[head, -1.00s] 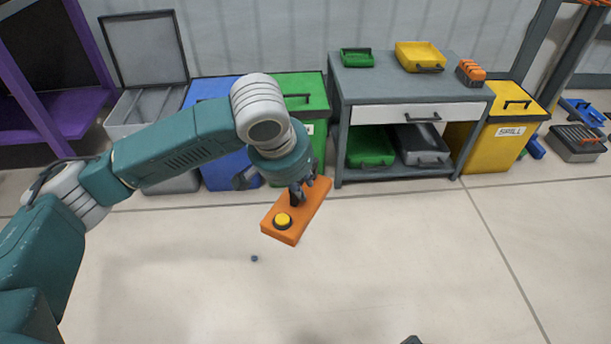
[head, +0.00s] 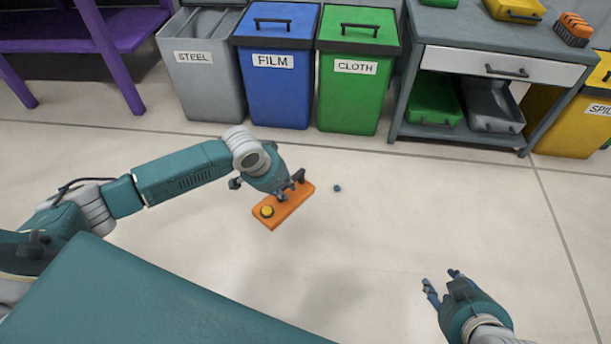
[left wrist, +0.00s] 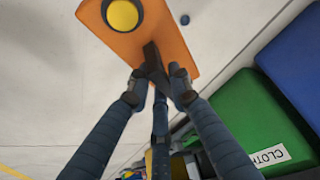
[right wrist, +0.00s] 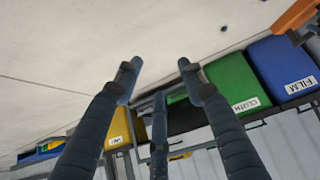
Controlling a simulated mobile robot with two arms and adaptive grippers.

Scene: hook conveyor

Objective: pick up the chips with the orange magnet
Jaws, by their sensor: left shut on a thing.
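The orange magnet (head: 285,207) is a flat orange block with a round yellow button and a dark handle. My left gripper (head: 291,187) is shut on its handle and holds it in the air over the floor. The left wrist view shows the block (left wrist: 165,35) beyond the fingers (left wrist: 155,92). A small dark blue round bit (head: 337,188), perhaps a chip, lies on the floor right of the magnet; it also shows in the left wrist view (left wrist: 184,19). My right gripper (head: 442,284) is open and empty at lower right; its fingers are apart in the right wrist view (right wrist: 160,78).
Bins labelled STEEL (head: 205,75), FILM (head: 277,85) and CLOTH (head: 352,95) stand along the back. A grey workbench (head: 405,95) with trays and a yellow SPILL bin (head: 565,135) are at right, purple shelving (head: 108,62) at left.

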